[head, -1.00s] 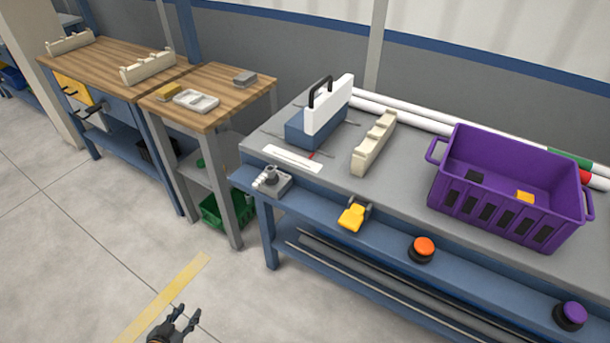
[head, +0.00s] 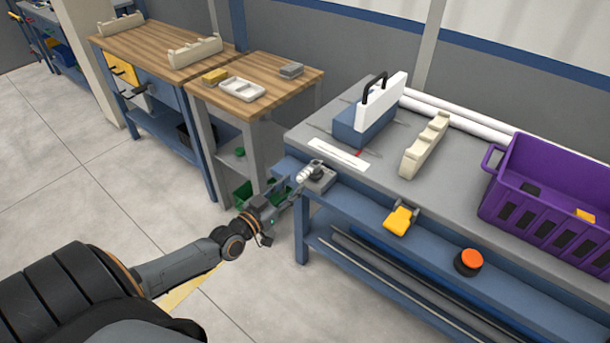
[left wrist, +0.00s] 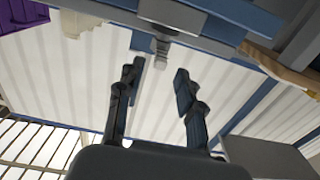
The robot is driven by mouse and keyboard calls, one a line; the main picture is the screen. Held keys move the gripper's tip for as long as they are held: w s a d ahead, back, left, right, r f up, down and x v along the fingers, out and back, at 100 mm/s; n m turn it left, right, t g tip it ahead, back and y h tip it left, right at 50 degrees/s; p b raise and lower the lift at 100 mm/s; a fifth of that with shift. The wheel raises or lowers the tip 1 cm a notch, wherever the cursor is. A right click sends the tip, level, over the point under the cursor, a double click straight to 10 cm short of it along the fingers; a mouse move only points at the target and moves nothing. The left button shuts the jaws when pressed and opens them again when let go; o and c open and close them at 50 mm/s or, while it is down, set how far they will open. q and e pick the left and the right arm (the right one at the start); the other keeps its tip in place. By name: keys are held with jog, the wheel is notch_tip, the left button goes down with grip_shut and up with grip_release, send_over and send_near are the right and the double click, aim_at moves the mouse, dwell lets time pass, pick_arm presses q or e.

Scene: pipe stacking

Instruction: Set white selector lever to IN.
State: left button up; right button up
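The white selector lever (head: 305,173) sits on a grey block (head: 321,180) at the near left corner of the grey bench. My left gripper (head: 288,190) reaches in from the lower left, its fingers just below and left of the lever. In the left wrist view the gripper (left wrist: 157,78) is open and empty. The pale ribbed lever (left wrist: 161,52) shows there beyond the fingertips, between their lines, apparently untouched. The lever's position marks are too small to read. My right gripper is not in view.
The grey bench (head: 372,178) carries a blue box with a white panel (head: 364,125), a cream notched rack (head: 425,148) and a purple crate (head: 545,205). A yellow lever (head: 399,219) and an orange button (head: 468,262) are along the front ledge. A green bin (head: 243,195) stands low behind my gripper.

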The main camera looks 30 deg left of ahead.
aim_at(298, 180)
pick_arm(q)
jog(key=w, duration=0.6)
jog(key=shift+d, duration=0.25)
grip_shut()
